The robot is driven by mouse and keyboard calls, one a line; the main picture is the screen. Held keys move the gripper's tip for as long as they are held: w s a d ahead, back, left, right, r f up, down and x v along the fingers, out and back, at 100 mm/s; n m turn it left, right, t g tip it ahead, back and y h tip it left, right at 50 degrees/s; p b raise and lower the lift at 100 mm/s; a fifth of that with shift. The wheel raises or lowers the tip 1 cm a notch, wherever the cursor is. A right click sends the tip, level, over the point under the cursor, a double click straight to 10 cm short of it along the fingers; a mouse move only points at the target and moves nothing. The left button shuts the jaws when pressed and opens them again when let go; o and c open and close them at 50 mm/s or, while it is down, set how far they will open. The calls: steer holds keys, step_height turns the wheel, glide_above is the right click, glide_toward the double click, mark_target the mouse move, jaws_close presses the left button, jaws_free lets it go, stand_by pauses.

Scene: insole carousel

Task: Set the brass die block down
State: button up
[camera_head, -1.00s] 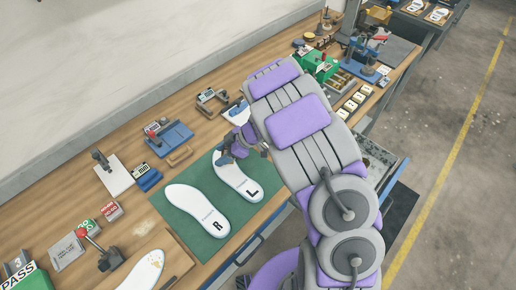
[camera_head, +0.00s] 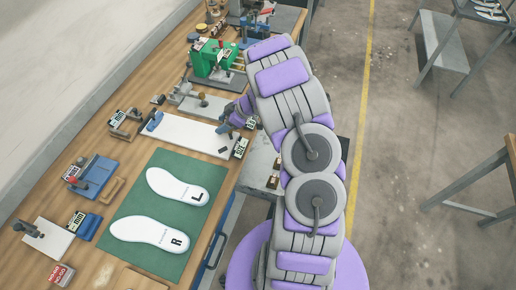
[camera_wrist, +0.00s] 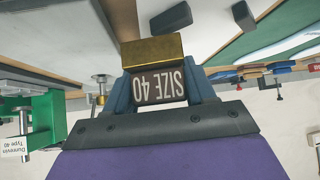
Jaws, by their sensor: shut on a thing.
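My gripper (camera_wrist: 162,90) is shut on the brass die block (camera_wrist: 152,50), whose gold top edge and dark "SIZE 40" face show between the blue fingers in the wrist view. In the head view my gripper (camera_head: 232,122) is over the right end of a white board (camera_head: 185,133) on the wooden bench (camera_head: 130,170). The held block is too small and covered to make out clearly there. Whether it touches anything below cannot be told.
A green mat (camera_head: 150,215) with two white insoles (camera_head: 178,187) lies nearer me. A green press (camera_head: 215,58) stands farther along and shows at left in the wrist view (camera_wrist: 42,122). Small labelled cards (camera_head: 240,148) stand at the bench's right edge. Blue fixtures (camera_head: 95,175) stand at left.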

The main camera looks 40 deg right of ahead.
steer(key=shift+m+t+h, duration=0.3)
steer(key=shift+m+h, duration=0.2)
steer(key=shift+m, duration=0.1)
steer(key=d, duration=0.2)
steer(key=s+d, duration=0.1)
steer(key=d, duration=0.2)
steer(key=shift+s+d, duration=0.1)
steer(key=shift+d, duration=0.25)
steer(key=s+d+f+m+p, duration=0.1)
steer(key=s+d+f, duration=0.2)
steer(key=s+d, duration=0.5)
steer(key=b, duration=0.3)
glide_toward(259, 143)
steer(key=a+f, duration=0.1)
steer(key=w+a+f, duration=0.1)
steer(key=shift+w+a+f+t+h, duration=0.15)
steer(key=shift+w+f+t+h, duration=0.15)
steer(key=shift+w+f, duration=0.05)
steer(key=w+a, duration=0.1)
steer(key=w+a+f+b, duration=0.1)
steer(key=w, duration=0.1)
steer(key=shift+w+a, duration=0.2)
steer(key=shift+f, duration=0.15)
steer(key=shift+d, duration=0.1)
